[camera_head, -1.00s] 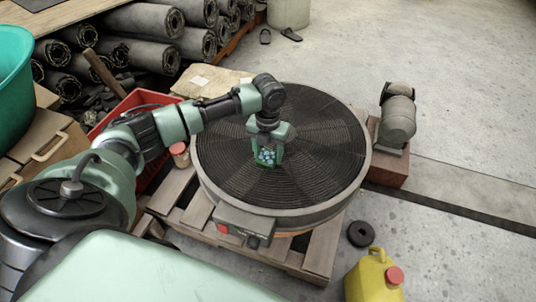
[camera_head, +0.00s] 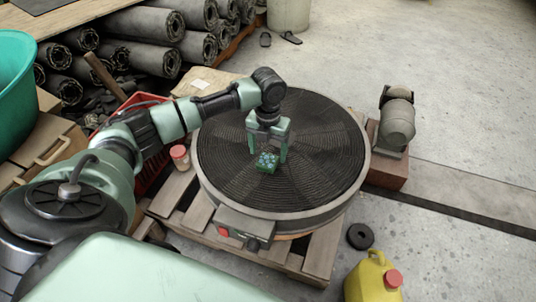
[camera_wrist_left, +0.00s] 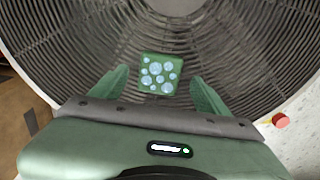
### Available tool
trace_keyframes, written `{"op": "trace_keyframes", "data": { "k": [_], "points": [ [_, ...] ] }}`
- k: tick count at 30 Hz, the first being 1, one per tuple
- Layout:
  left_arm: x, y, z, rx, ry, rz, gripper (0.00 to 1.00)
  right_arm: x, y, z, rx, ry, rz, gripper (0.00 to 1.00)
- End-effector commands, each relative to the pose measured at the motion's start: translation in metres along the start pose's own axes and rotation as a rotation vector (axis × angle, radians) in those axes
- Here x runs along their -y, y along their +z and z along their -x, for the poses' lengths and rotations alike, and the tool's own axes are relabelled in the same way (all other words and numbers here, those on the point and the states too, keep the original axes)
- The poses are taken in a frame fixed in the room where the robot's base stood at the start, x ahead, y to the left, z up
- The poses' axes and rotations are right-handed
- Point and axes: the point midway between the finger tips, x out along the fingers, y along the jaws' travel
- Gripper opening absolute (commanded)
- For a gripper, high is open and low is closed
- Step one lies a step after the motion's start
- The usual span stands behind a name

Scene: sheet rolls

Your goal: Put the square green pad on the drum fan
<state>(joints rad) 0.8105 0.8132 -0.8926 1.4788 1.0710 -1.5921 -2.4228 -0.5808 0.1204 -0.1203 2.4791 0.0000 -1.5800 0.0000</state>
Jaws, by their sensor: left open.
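The square green pad (camera_head: 267,162) with pale blue round spots lies on the dark grille of the drum fan (camera_head: 325,165), near its middle. In the left wrist view the pad (camera_wrist_left: 160,73) lies flat on the rings of the fan (camera_wrist_left: 235,50), just beyond the fingertips. My left gripper (camera_head: 268,154) is open above the pad, its fingers spread to either side of it. The left wrist view shows the gripper's two fingers (camera_wrist_left: 160,80) apart with nothing between them but the pad beyond. My right gripper is not in view.
The fan rests on a wooden pallet (camera_head: 320,250). A grey motor-like machine (camera_head: 397,120) stands to its right, and a yellow jug (camera_head: 372,280) and black ring (camera_head: 360,236) are at the lower right. A red crate (camera_head: 150,185) and a red-lidded jar (camera_head: 180,157) are at the left.

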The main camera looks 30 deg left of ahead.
Motion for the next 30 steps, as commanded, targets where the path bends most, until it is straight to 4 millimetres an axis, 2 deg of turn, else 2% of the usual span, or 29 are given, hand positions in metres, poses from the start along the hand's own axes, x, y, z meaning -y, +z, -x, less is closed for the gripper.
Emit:
{"op": "trace_keyframes", "data": {
  "k": [1,3,6,12,18,30],
  "points": [
    [-0.001,0.001,0.017,0.004,0.0,0.001,0.76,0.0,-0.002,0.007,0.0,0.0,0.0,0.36],
    [0.0,0.001,0.034,0.004,-0.002,0.001,0.76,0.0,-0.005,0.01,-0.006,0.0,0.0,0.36],
    [0.0,0.001,0.054,0.003,-0.001,0.001,0.76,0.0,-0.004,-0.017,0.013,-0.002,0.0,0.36],
    [0.0,0.001,0.08,0.001,-0.001,0.001,0.76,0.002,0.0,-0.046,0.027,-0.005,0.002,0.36],
    [0.0,0.0,0.09,0.0,0.0,0.002,0.76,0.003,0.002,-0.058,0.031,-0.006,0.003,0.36],
    [0.0,0.0,0.089,-0.001,-0.001,0.002,0.76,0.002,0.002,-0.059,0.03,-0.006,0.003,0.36]
  ]
}}
